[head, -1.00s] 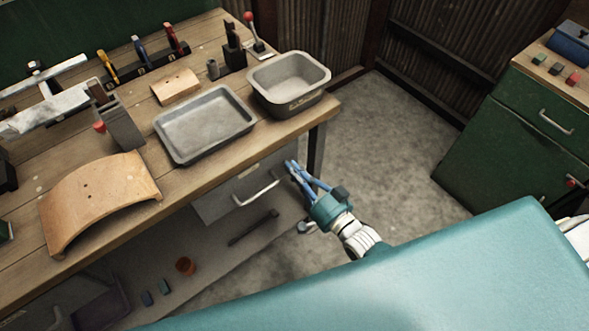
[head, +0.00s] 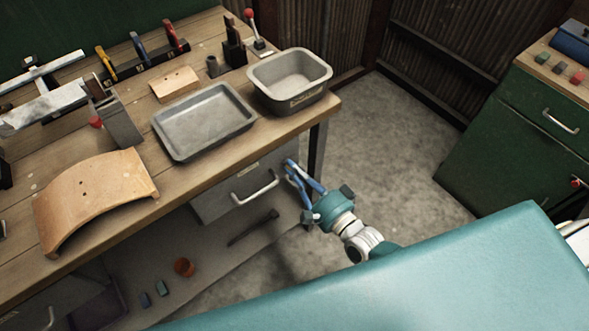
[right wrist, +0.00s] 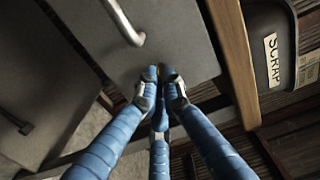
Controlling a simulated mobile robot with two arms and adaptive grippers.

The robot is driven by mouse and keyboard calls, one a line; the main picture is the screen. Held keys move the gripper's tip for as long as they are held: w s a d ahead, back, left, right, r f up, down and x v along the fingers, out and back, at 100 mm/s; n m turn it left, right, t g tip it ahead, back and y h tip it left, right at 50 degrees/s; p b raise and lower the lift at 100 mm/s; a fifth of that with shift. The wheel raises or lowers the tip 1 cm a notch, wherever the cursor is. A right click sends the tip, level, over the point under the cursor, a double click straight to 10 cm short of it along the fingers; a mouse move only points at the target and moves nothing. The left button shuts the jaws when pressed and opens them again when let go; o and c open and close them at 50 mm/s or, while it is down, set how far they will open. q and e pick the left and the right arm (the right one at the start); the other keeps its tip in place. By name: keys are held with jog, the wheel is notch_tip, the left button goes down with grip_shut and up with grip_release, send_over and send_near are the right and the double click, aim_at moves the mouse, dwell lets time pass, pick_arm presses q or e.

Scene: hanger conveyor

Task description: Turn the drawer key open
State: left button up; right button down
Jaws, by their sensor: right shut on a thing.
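The grey drawer (head: 232,196) hangs under the right end of the workbench and looks shut. Its pale bar handle (head: 257,190) is left of my fingers; the handle also shows in the right wrist view (right wrist: 126,24). My right gripper (head: 290,168), with blue fingers, is at the right part of the drawer front. In the right wrist view its fingertips (right wrist: 161,76) are closed together against the grey drawer front (right wrist: 180,45). The drawer key is hidden between the fingertips, so its angle cannot be told. My left gripper is out of view.
On the workbench (head: 130,217) stand a shallow tray (head: 160,148), a deep bin (head: 290,106) and a curved wooden piece (head: 90,195). A bench leg (head: 317,150) is close right of my fingers. A lower shelf (head: 215,262) holds small items. The floor to the right is clear.

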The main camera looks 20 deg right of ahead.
jog(key=shift+w+r, duration=0.15)
jog(key=shift+r, duration=0.3)
jog(key=c, duration=2)
grip_release()
jog(key=shift+f, duration=0.1)
jog(key=v, duration=1.2)
jog(key=shift+f, duration=0.1)
